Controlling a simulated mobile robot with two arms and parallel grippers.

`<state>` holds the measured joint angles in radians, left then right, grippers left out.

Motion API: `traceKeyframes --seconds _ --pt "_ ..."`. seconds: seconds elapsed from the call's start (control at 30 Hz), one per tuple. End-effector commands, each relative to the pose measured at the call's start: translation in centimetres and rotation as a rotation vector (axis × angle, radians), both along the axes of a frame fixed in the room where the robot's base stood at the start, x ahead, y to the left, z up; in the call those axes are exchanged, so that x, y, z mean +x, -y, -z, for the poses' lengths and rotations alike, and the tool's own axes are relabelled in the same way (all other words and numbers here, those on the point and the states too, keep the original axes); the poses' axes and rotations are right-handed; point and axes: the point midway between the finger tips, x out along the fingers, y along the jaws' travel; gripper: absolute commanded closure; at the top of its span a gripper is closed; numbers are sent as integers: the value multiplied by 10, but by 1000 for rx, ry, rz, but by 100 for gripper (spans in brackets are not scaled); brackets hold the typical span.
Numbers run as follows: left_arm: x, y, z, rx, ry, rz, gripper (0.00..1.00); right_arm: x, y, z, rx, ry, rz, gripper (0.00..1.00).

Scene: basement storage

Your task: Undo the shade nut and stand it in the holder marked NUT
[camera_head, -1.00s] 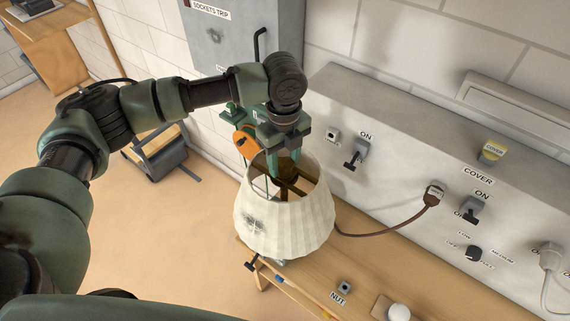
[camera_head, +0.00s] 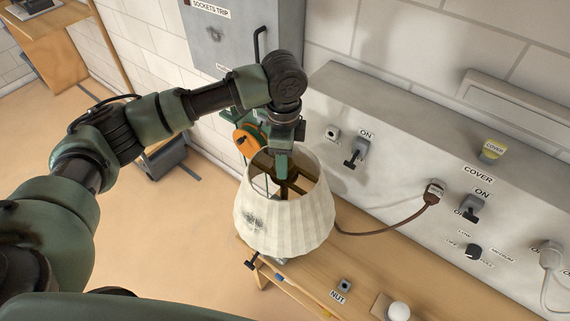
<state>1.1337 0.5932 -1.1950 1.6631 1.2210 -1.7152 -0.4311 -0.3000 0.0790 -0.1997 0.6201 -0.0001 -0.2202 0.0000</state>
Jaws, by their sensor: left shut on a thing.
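A cream pleated lampshade (camera_head: 285,220) stands upright on the wooden bench, its open top facing me. My left gripper (camera_head: 283,172) points down into that opening, at the middle of the shade. It is shut on the shade nut, which its fingers and the shade's rim hide from view. The holder marked NUT (camera_head: 344,286) is a small grey block on the bench, right of and nearer than the shade. It looks empty. My right gripper is not in view.
A brown cord runs from the lamp to a plug (camera_head: 435,190) in the grey wall panel (camera_head: 400,150). An orange disc (camera_head: 249,140) is behind the shade. A white bulb (camera_head: 398,311) is on the bench's near right. Bench (camera_head: 330,258) between shade and holder looks clear.

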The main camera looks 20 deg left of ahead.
Motion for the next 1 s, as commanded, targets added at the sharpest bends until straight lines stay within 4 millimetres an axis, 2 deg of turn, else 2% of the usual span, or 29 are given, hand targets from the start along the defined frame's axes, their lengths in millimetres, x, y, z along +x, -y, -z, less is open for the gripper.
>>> traceKeyframes --seconds 1.0 --pt "0 0 -10 0 1 -12 100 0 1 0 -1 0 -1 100"
